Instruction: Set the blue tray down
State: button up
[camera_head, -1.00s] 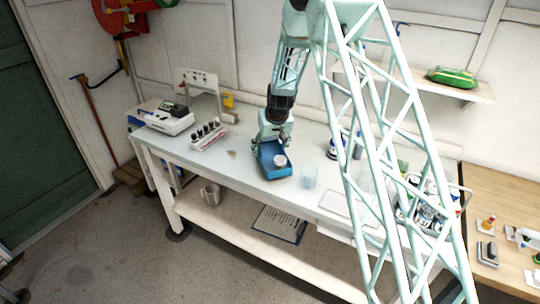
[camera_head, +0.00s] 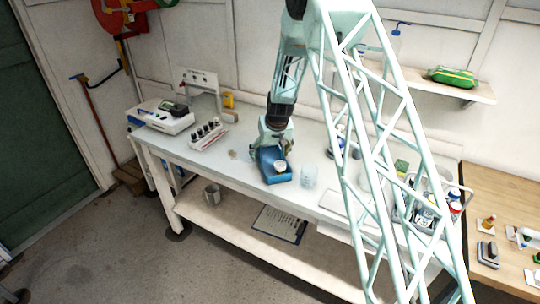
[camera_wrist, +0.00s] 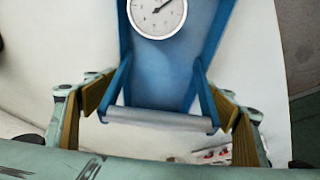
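The blue tray (camera_head: 278,178) is at the middle of the white bench, near its front edge, with a small round white gauge (camera_head: 280,167) in it. My gripper (camera_head: 270,146) is at the tray's back end. In the wrist view, the tray (camera_wrist: 165,80) lies between my gripper's (camera_wrist: 157,95) two yellow-padded fingers, which close on its side walls near the end bar. The gauge's dial (camera_wrist: 157,12) faces up, cut by the top of the view. The tray looks level, low at the bench top; I cannot tell whether its underside touches.
A clear beaker (camera_head: 309,176) stands just right of the tray. A rack of dark-capped vials (camera_head: 208,134) and a white instrument (camera_head: 165,117) are to the left on the bench (camera_head: 225,160). The bench between rack and tray is mostly clear. A wire basket with bottles (camera_head: 428,212) is at right.

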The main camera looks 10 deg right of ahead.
jog(key=shift+r, duration=0.1)
dwell(0.3)
jog(key=v, duration=1.2)
dwell(0.3)
dwell(0.8)
